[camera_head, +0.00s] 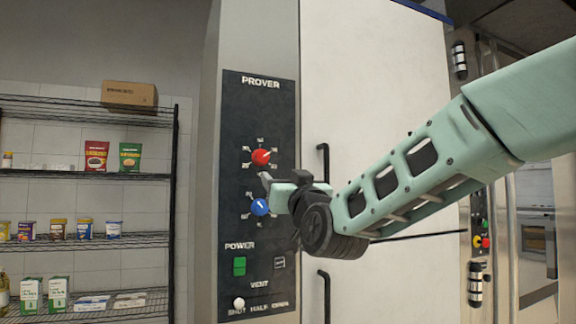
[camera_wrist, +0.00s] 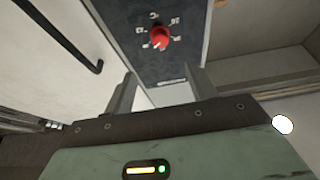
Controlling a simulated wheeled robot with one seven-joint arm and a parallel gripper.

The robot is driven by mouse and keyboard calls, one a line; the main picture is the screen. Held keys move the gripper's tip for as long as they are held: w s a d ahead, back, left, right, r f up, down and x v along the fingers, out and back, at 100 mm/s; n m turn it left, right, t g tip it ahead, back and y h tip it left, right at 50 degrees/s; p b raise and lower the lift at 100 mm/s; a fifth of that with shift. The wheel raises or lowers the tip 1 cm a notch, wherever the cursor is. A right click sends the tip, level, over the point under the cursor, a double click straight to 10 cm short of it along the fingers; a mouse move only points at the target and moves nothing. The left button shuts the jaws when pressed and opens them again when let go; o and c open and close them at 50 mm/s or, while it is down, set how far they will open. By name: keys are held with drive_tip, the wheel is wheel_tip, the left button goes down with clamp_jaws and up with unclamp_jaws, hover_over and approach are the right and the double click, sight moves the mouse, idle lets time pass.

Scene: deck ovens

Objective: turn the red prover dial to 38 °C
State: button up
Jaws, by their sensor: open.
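The red prover dial (camera_head: 261,157) sits on the dark control panel below the PROVER label, with a number scale around it. It also shows in the wrist view (camera_wrist: 159,37), beyond the open fingers and clear of them. Its scale numbers are too small to read surely. My gripper (camera_head: 266,181) is in front of the panel, just below the red dial and above the blue dial (camera_head: 259,207). In the wrist view my gripper (camera_wrist: 163,88) is open, with nothing between its two fingers.
Below on the dark panel (camera_head: 235,289) are a green power switch (camera_head: 239,266) and a white vent knob (camera_head: 239,303). Black door handles (camera_head: 323,163) stick out to the right of the panel. A wire shelf (camera_head: 150,175) with packages stands at the left.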

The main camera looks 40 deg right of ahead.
drive_tip(key=shift+p+v, duration=0.7)
drive_tip(key=shift+v, duration=0.35)
drive_tip(key=s+a+f+n+g+y+p, duration=0.2)
drive_tip(key=a+f+n+g+y+p, duration=0.35)
drive_tip(key=a+f+g+y, duration=0.85)
drive_tip(key=s+a+f+n+g+h+p, duration=0.1)
drive_tip(key=s+a+f, duration=0.4)
drive_tip(key=s, duration=0.5)
drive_tip(key=s+a+f+n+g+h+p, duration=0.2)
drive_tip(key=s+a+f+n+g+h, duration=0.2)
drive_tip(key=s, duration=0.7)
wheel_tip(320, 180, down, 3)
drive_tip(key=a+g+h, duration=0.1)
drive_tip(key=g+h, duration=0.1)
drive_tip(key=shift+s+g+p, duration=0.3)
